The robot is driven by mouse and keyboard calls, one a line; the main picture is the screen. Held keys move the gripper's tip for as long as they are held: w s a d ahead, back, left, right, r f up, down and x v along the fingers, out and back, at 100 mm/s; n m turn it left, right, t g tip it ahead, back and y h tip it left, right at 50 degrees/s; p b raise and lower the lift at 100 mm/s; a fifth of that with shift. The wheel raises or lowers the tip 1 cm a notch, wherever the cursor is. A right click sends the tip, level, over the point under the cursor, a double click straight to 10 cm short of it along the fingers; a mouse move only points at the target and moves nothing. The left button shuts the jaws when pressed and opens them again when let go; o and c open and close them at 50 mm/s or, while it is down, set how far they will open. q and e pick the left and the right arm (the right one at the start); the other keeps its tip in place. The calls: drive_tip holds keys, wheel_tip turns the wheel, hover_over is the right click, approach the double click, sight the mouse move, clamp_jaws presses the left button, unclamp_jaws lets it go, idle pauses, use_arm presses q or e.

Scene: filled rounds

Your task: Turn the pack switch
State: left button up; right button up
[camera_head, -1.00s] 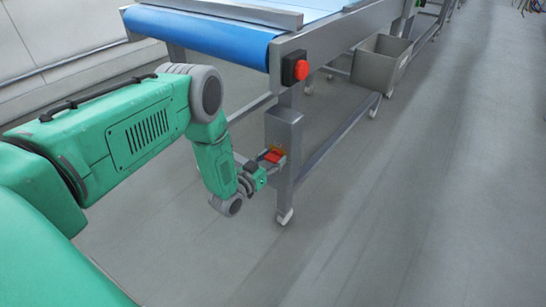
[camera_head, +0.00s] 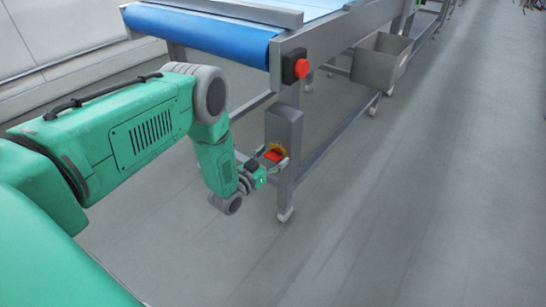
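The pack switch (camera_head: 274,155) is a red handle on a yellow plate, low on the front of a grey metal box (camera_head: 284,127) on the conveyor's leg. My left gripper (camera_head: 266,162) comes from the left and is right at the switch. Its fingers are spread, one on the left and one on the right of the red handle. I cannot tell whether they touch it. The lower part of the switch is partly hidden by the gripper. My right gripper is not in view.
A conveyor with a blue belt (camera_head: 205,36) stands above the switch box. A red push button (camera_head: 302,68) on a black box sits on its frame end. A grey bin (camera_head: 381,61) is behind. The floor (camera_head: 430,200) to the right is clear.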

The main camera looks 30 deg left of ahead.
use_arm(q)
drive_tip(key=s, duration=1.2)
drive_tip(key=shift+a, duration=0.45)
drive_tip(key=shift+w, duration=0.1)
